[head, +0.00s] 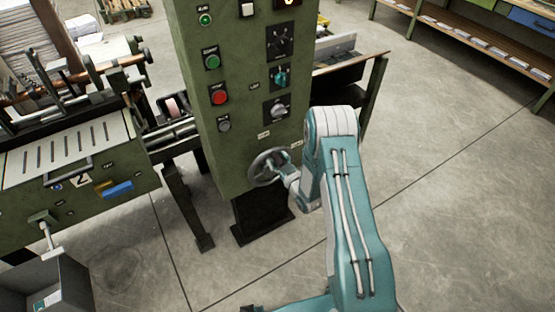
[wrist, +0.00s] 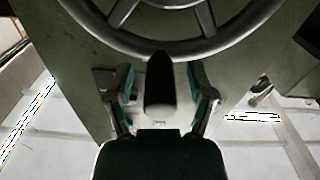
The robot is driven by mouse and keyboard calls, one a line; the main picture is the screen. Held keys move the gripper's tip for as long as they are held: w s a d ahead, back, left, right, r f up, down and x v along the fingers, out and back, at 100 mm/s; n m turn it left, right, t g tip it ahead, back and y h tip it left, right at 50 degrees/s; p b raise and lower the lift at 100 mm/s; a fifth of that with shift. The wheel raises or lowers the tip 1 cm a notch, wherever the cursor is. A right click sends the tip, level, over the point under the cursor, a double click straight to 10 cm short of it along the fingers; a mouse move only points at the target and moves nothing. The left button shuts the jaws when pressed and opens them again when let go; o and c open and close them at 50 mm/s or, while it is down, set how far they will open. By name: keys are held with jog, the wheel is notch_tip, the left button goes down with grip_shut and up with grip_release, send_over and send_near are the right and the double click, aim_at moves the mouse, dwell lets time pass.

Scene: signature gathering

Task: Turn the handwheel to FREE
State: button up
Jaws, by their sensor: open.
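The grey spoked handwheel (head: 254,171) is on the lower front of the green control cabinet (head: 227,160). Its rim (wrist: 215,42) and spokes fill the top of the wrist view. A dark rounded handle (wrist: 160,88) stands out from the rim toward the wrist camera. My gripper (head: 284,172) is at the right side of the wheel in the head view. In the wrist view, its open fingers (wrist: 161,80) are on either side of the handle, with gaps visible. Small white labels (head: 264,134) sit above the wheel, too small to read.
Above the wheel, the cabinet carries a red button (head: 219,97), a green button (head: 212,62) and a teal knob (head: 280,77). A green machine (head: 85,190) stands left. A bench (head: 345,66) is behind the cabinet. The floor (head: 450,190) at right is clear.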

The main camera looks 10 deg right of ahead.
grip_shut()
jog(key=shift+d, duration=0.1)
